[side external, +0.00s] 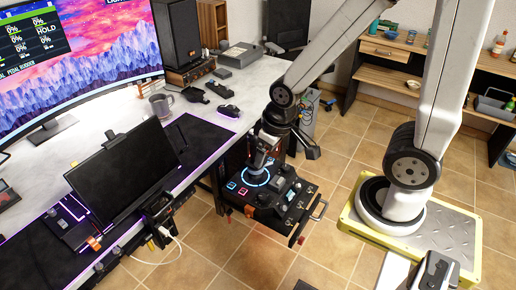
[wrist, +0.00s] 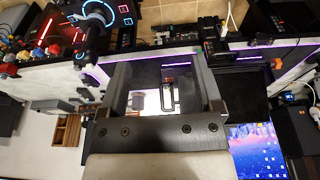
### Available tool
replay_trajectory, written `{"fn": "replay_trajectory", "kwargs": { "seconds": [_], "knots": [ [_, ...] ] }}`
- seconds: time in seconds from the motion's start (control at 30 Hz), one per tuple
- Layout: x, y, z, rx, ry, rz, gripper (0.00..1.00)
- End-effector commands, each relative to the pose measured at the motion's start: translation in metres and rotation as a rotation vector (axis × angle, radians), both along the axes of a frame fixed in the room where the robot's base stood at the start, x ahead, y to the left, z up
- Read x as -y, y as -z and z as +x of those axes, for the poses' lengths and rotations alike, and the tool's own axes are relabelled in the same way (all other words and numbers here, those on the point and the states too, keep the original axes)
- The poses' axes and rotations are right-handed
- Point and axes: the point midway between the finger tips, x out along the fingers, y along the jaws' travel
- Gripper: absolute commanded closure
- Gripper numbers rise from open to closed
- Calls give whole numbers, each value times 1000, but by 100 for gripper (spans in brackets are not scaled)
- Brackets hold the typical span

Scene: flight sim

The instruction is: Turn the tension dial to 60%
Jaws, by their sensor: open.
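A black control panel (side external: 283,205) with a glowing blue ring (side external: 255,177), a joystick, small lit squares and several knobs and switches juts out beyond the desk edge. I cannot tell which knob is the tension dial, and no percent mark on it is readable. In the wrist view the panel's blue ring (wrist: 95,12) shows at the upper left, off to one side of the fingers. My gripper (side external: 276,126) hangs just above the panel's back part in the side view and partly covers it. Its two fingers (wrist: 160,75) are apart, with nothing held between them.
The desk (side external: 88,140) carries a curved monitor (side external: 75,50), a dark tilted screen (side external: 125,170), a mug (side external: 161,105), a mouse (side external: 229,111) and a speaker (side external: 177,35). The panel has a handle (side external: 318,210) at its right end. Tiled floor (side external: 330,140) lies open beyond it.

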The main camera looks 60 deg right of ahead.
Motion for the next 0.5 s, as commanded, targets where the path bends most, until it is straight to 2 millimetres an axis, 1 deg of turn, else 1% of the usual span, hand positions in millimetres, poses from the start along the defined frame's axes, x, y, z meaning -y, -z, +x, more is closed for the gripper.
{"fn": "replay_trajectory", "kwargs": {
  "seconds": [0.17, 0.27, 0.37, 0.5],
  "knots": [
    [3, 3, 6, -5, -1, -2, 16],
    [6, 7, 14, -13, -2, -5, 16],
    [12, 15, 26, -24, -5, -9, 16],
    [23, 30, 45, -46, -10, -16, 16]
  ]
}}
